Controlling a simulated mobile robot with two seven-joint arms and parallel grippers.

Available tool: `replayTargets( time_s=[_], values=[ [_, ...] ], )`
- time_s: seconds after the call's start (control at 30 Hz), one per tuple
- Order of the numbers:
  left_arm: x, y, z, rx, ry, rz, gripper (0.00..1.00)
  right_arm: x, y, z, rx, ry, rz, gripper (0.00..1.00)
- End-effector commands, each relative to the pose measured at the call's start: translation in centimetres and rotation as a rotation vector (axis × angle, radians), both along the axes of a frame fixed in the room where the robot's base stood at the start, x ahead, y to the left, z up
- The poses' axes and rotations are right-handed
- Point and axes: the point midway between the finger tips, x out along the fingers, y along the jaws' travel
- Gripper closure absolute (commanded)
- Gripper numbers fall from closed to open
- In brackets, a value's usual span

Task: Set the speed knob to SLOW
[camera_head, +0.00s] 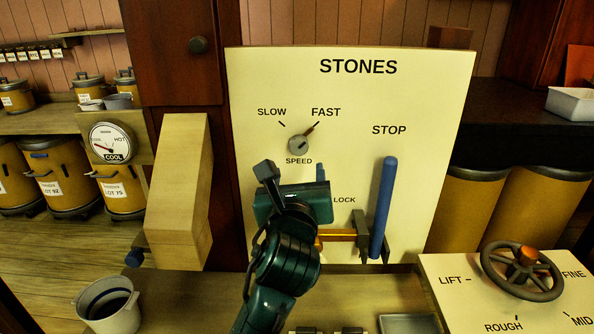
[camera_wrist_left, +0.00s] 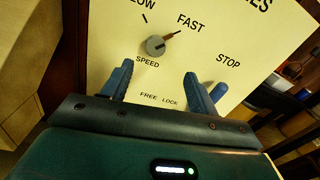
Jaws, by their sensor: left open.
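The speed knob (camera_head: 298,145) is a small grey dial on the cream STONES panel (camera_head: 420,110). Its brown pointer is turned up and right, toward the FAST mark; the SLOW mark is to its upper left. The knob also shows in the left wrist view (camera_wrist_left: 156,46), above and between the fingers. My left gripper (camera_head: 298,180) is dark green with blue fingers and is just below the knob in the head view. In the left wrist view the gripper (camera_wrist_left: 156,85) is open, with nothing between its fingers. My right gripper is not in view.
A blue STOP lever (camera_head: 383,205) stands upright right of my gripper, with a brass bar (camera_head: 340,235) near its base. A wooden chute (camera_head: 182,190) stands left of the panel. A handwheel (camera_head: 522,270) is at lower right, a grey bucket (camera_head: 106,306) at lower left.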

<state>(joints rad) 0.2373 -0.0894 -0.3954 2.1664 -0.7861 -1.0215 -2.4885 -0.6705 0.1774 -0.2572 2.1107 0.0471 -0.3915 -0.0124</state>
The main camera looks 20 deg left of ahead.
Motion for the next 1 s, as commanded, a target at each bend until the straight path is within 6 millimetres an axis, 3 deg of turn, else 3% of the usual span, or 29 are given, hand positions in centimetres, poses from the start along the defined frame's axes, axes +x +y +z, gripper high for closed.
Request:
replayTargets(
  time_s=[0.03, 0.27, 0.7, 1.0],
  values=[
    [0.0, 0.1, -1.0, 0.0, -0.001, 0.002, 0.41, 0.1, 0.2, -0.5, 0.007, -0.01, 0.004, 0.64],
    [1.6, 0.5, -0.9, 0.001, 0.0, 0.003, 0.41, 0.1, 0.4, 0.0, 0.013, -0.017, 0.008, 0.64],
    [10.1, 2.6, -0.9, 0.0, 0.0, 0.002, 0.41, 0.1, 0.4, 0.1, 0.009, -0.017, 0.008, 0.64],
    [12.7, 3.2, -0.9, 0.0, -0.001, 0.001, 0.41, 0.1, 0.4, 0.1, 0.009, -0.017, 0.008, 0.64]
  ],
)
